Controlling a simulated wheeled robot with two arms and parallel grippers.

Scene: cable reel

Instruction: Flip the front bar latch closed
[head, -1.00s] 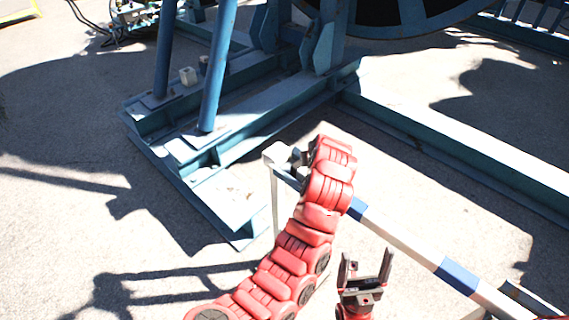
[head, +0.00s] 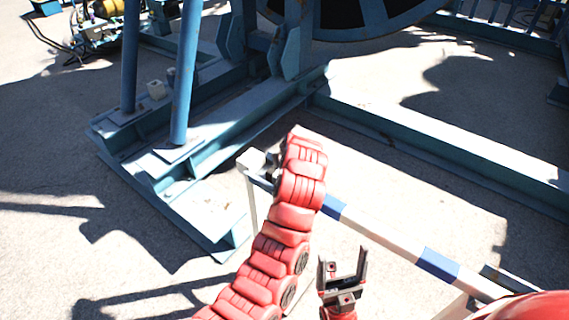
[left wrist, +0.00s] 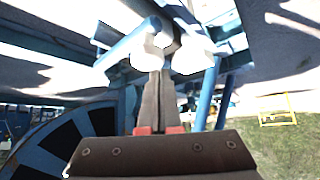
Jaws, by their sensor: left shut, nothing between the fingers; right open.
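The front bar (head: 385,237) is a white and blue striped rail running from centre left to lower right. At its left end is a pale latch or end fitting (head: 252,161); its details are too small to tell. My left arm reaches up to that end, and its gripper is mostly hidden behind the red arm in the head view. In the left wrist view my left gripper (left wrist: 160,72) is shut and empty, its tips close to rounded white parts (left wrist: 193,55); contact cannot be told. My right gripper (head: 342,264) is open and empty, below the bar, pointing up.
A blue steel frame (head: 205,205) stands behind the bar's left end, with a long blue beam (head: 430,140) to the right. The large reel (head: 350,28) is at the top. Sunlit ground lies between bar and beam. Hoses and equipment (head: 90,30) are far left.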

